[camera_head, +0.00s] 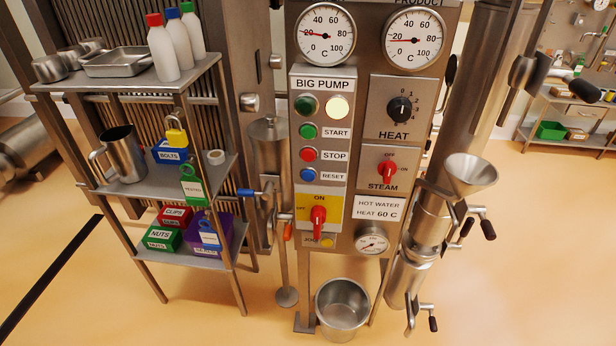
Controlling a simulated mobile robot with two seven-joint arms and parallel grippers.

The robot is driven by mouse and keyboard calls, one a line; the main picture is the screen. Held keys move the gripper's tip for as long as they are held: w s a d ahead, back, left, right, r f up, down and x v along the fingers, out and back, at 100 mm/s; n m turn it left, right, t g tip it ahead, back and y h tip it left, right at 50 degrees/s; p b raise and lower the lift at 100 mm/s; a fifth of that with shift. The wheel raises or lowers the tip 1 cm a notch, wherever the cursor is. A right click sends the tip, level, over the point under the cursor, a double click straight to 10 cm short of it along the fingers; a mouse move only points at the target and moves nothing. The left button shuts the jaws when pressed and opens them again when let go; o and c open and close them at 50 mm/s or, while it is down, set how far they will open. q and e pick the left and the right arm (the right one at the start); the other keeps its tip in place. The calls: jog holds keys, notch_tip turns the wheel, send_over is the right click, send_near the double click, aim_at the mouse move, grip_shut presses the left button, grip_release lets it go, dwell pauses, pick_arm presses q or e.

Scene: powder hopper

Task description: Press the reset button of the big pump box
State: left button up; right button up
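The big pump box (322,113) is a light grey panel labelled BIG PUMP, left of centre on the steel control cabinet. Its blue reset button (307,174) sits beside the RESET label, below the red stop button (308,154) and the green start button (307,131). At the top of the panel are a dark green lamp (306,105) and a pale yellow, bright lamp (338,107). Below the buttons, a red rotary switch (318,217) sits on a yellow plate, its handle upright toward ON. Nothing covers the reset button. Neither of my grippers shows in the head view.
Right of the box are the black HEAT knob (400,110) and red STEAM switch (388,170). A funnel (470,174) and pipe handles stick out at right. A steel shelf (190,181) with bins stands left. A bucket (342,308) is on the floor below.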

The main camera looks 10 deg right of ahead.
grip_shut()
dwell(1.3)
